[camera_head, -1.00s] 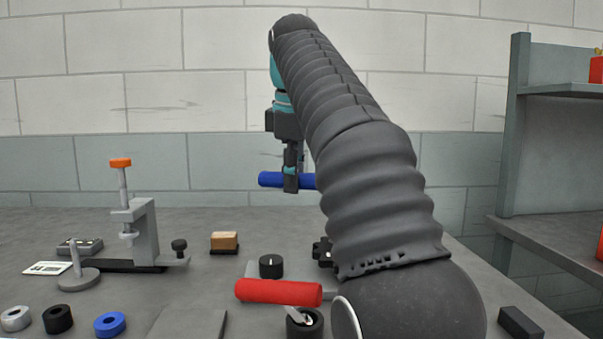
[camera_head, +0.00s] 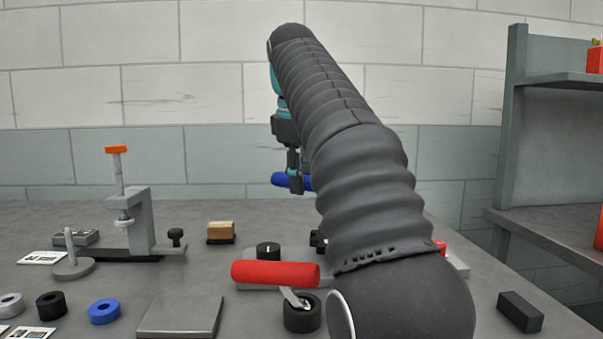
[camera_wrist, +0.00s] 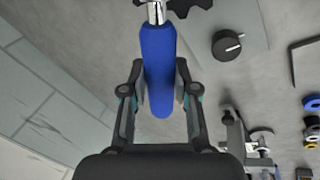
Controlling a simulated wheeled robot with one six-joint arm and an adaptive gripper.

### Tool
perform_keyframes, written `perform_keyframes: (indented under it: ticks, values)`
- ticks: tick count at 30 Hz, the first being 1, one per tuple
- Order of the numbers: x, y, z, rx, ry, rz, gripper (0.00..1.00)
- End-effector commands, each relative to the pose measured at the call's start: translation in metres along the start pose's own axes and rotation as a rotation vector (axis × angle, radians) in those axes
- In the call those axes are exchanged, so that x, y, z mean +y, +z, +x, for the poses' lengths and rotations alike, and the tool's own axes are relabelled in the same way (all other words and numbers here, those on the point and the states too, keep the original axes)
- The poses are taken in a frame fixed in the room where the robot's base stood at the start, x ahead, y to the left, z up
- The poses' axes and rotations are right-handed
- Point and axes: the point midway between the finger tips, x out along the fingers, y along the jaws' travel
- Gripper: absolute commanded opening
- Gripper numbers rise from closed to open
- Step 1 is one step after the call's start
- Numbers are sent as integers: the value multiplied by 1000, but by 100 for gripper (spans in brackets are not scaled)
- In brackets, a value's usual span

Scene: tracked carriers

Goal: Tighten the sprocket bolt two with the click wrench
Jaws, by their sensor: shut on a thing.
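My gripper (camera_wrist: 160,88) is shut on a blue handle (camera_wrist: 158,65). A shiny metal shaft (camera_wrist: 155,12) runs from this handle out of the top of the wrist view; I take the tool for the click wrench. In the head view the blue handle (camera_head: 288,181) is held above the bench, partly hidden by my arm. A dark toothed part (camera_wrist: 187,6), perhaps the sprocket, shows at the top of the wrist view beside the shaft. In the head view a dark part (camera_head: 318,240) peeks out behind my arm. I cannot make out bolt two.
A red-handled tool (camera_head: 275,273), a black knob (camera_head: 268,252) and a black cup-like part (camera_head: 302,312) stand near the bench middle. A clamp stand (camera_head: 141,222) and several rings (camera_head: 104,311) are at left. A shelf (camera_head: 550,240) rises at right.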

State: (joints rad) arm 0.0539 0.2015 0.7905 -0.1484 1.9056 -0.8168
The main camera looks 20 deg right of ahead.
Motion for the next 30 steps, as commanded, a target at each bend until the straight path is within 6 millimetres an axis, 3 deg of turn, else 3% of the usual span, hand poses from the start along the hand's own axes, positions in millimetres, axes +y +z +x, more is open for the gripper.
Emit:
perform_keyframes:
  ticks: [2, 18, 30]
  values:
    - [-5, 2, 16, -1, -1, 0, 0]
    - [-72, 20, -12, 137, -37, -493, 0]
    - [-106, 56, -23, 228, -66, -833, 0]
